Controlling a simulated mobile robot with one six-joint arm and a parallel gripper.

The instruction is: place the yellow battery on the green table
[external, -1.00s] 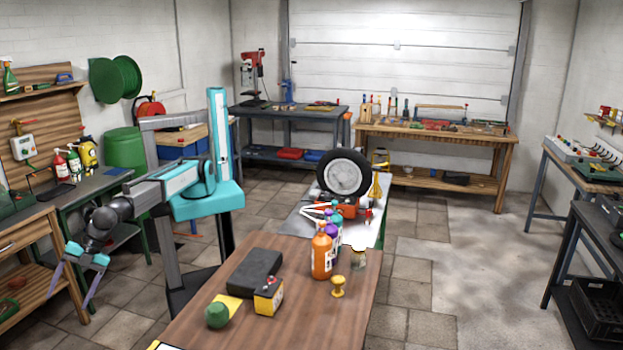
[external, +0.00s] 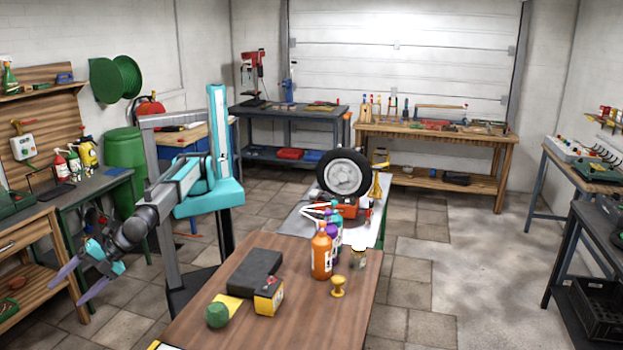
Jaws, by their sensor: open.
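A yellow and black box-shaped battery (external: 268,297) stands on the brown wooden table (external: 320,320) in the foreground, close to a dark grey case. A table with a green frame and dark top (external: 112,180) stands at the left by the wall, partly behind my arm. The metal-topped table (external: 296,226) behind the wooden one also shows a green leg. My gripper (external: 65,296) is open and empty, with its purple fingers spread and pointing down-left. It is left of the wooden table, well apart from the battery.
Near the battery are the dark case (external: 254,271), a green ball-like object (external: 217,314), a yellow knob-shaped object (external: 338,287) and an orange bottle (external: 321,255). A wooden workbench (external: 30,245) stands close to my gripper at the left. The tiled floor at right is clear.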

